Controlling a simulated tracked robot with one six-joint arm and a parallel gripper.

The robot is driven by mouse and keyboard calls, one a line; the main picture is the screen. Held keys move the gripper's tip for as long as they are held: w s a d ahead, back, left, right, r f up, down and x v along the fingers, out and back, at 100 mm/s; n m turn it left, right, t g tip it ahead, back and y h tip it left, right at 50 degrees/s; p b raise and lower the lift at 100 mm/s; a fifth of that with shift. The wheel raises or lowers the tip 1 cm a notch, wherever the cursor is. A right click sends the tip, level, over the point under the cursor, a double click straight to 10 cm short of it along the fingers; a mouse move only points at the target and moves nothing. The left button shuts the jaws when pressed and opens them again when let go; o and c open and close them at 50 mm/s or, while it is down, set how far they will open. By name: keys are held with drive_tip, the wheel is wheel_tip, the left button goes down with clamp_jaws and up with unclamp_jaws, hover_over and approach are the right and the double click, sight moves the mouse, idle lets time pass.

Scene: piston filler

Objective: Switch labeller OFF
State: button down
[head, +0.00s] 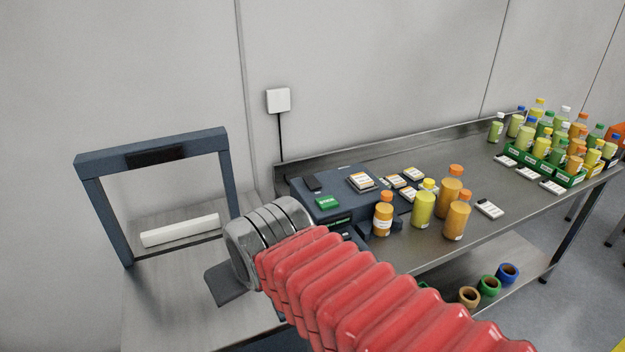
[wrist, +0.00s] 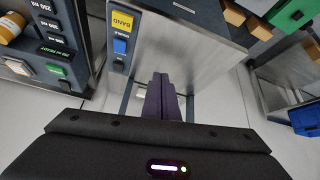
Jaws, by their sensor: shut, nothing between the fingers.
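In the head view a dark blue-grey machine (head: 345,197) stands on the steel bench, with a green label on top; I cannot tell whether it is the labeller. In the wrist view a dark panel (wrist: 52,25) at upper left carries several small labelled keys and a green switch (wrist: 57,72). Right of it, a steel cabinet (wrist: 185,45) has a yellow label that seems to read "BAND" over a blue switch (wrist: 120,46). My gripper (wrist: 165,90) is shut and empty, its fingers pointing toward the cabinet below and right of the blue switch. My red-sleeved arm hides part of the dark machine's front in the head view.
Orange and yellow bottles (head: 424,205) stand beside the dark machine. A green crate of bottles (head: 540,169) is at the bench's far right. Tape rolls (head: 489,286) lie on the lower shelf. A dark frame (head: 152,150) stands at left.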

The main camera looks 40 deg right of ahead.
drive_tip(key=w+d+m+t+h, duration=0.1)
drive_tip(key=w+d+t+h, duration=0.1)
drive_tip(key=w+d, duration=0.8)
drive_tip(key=w+d+m+t+h, duration=0.1)
drive_tip(key=w+d+t+h, duration=0.1)
drive_tip(key=w+d, duration=0.75)
drive_tip(key=d+f+t, duration=0.1)
drive_tip(key=d, duration=0.5)
drive_tip(key=d+f+t, duration=0.2)
drive_tip(key=d, duration=0.3)
drive_tip(key=d+f+t, duration=0.2)
drive_tip(key=d, duration=0.4)
drive_tip(key=shift+s+d+f, duration=0.15)
drive_tip(key=shift+s+d, duration=0.2)
drive_tip(key=shift+s, duration=0.05)
drive_tip(key=shift+w, duration=0.1)
